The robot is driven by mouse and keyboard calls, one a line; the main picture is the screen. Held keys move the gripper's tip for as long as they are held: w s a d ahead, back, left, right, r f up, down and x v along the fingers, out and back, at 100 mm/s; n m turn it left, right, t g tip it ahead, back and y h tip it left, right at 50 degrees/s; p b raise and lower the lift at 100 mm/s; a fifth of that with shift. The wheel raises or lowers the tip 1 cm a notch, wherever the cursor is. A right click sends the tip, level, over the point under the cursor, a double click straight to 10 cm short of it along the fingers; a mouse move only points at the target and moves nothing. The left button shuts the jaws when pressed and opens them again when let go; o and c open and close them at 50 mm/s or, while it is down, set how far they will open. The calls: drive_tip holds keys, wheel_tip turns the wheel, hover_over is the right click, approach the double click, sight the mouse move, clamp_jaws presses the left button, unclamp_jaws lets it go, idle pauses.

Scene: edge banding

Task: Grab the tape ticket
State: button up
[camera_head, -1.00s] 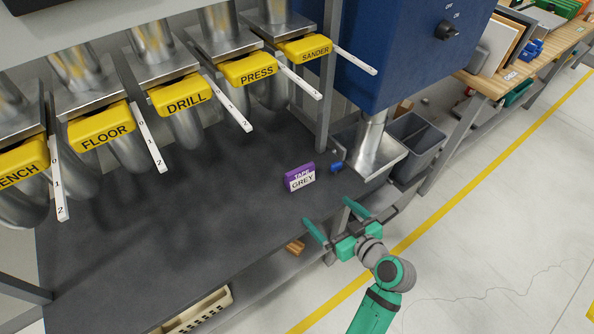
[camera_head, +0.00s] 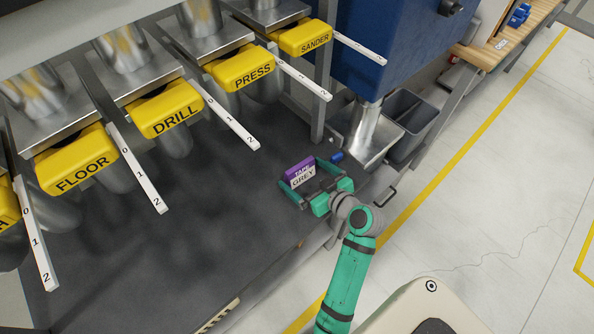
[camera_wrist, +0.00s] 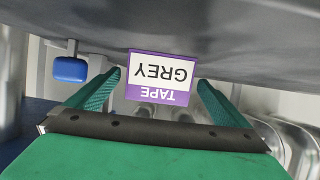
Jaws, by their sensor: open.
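The tape ticket (camera_head: 300,173) is a small purple and white block reading "TAPE GREY". It stands on the dark bench top near its front right part. In the wrist view the ticket (camera_wrist: 160,77) appears upside down, between and just beyond the two green fingertips. My gripper (camera_head: 303,181) is open, with one finger on each side of the ticket. In the wrist view my gripper (camera_wrist: 158,84) shows a gap between each finger and the ticket. Part of the ticket's lower front is close behind the gripper in the head view.
The dark bench top (camera_head: 200,230) is clear to the left.

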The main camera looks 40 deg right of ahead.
sight(293, 165)
drive_tip(key=shift+w+d+f, duration=0.15)
drive_tip(key=shift+w+f, duration=0.05)
drive_tip(key=shift+w, duration=0.1)
drive_tip(key=shift+r+x, duration=0.15)
drive_tip(key=shift+x, duration=1.25)
drive_tip(key=shift+r+x, duration=0.2)
drive_tip(key=shift+x, duration=1.15)
drive_tip(key=shift+w, duration=0.15)
drive_tip(key=c, duration=1.1)
